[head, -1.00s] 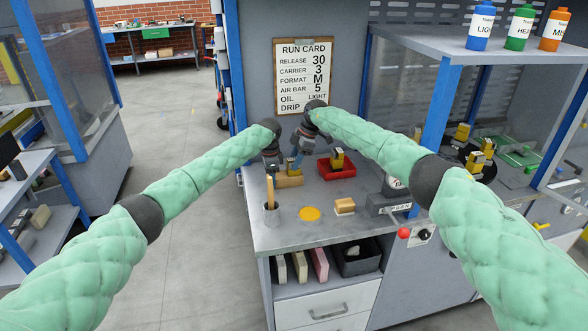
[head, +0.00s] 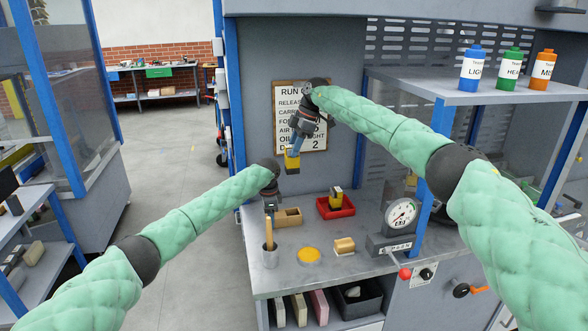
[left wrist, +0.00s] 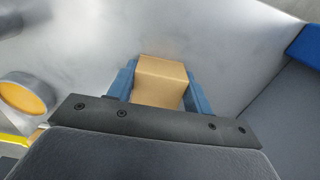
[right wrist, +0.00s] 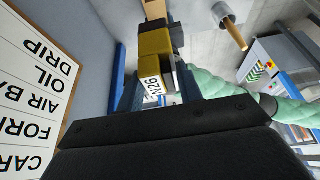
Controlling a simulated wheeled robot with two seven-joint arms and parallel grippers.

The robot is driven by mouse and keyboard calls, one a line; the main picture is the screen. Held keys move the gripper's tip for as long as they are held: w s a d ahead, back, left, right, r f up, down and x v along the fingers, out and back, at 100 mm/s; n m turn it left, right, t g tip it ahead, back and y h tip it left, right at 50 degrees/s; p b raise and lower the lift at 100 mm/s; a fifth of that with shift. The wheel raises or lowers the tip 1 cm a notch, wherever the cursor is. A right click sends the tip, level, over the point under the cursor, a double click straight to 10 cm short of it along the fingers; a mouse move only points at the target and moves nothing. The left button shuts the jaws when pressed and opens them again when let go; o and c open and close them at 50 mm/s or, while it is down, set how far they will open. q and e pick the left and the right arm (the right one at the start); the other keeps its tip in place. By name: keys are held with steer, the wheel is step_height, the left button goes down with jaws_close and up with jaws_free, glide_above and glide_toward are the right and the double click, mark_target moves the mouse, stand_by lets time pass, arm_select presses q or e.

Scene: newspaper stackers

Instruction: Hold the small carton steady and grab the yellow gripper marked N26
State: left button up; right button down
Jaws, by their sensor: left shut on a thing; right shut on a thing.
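The small tan carton (head: 289,218) stands on the grey bench; its tan face also shows in the left wrist view (left wrist: 160,82). My left gripper (head: 271,212) is shut on it, with a blue finger on each side. The yellow gripper marked N26 (head: 292,162) is up in the air above the carton, in front of the run card. My right gripper (head: 293,147) is shut on it. In the right wrist view the yellow body (right wrist: 154,42) and its white N26 label (right wrist: 152,89) sit between the blue fingers.
A red tray (head: 335,212) holds another yellow gripper (head: 336,195). A cup (head: 270,256) with a wooden stick, a yellow disc (head: 308,255), a tan block (head: 344,246) and a dial gauge (head: 401,214) stand on the bench. The run card (head: 316,140) hangs behind.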

step_height(320, 180, up, 8)
steer(key=shift+f, duration=0.25)
arm_select(q)
steer(key=o, duration=1.1)
steer(key=shift+c, duration=0.2)
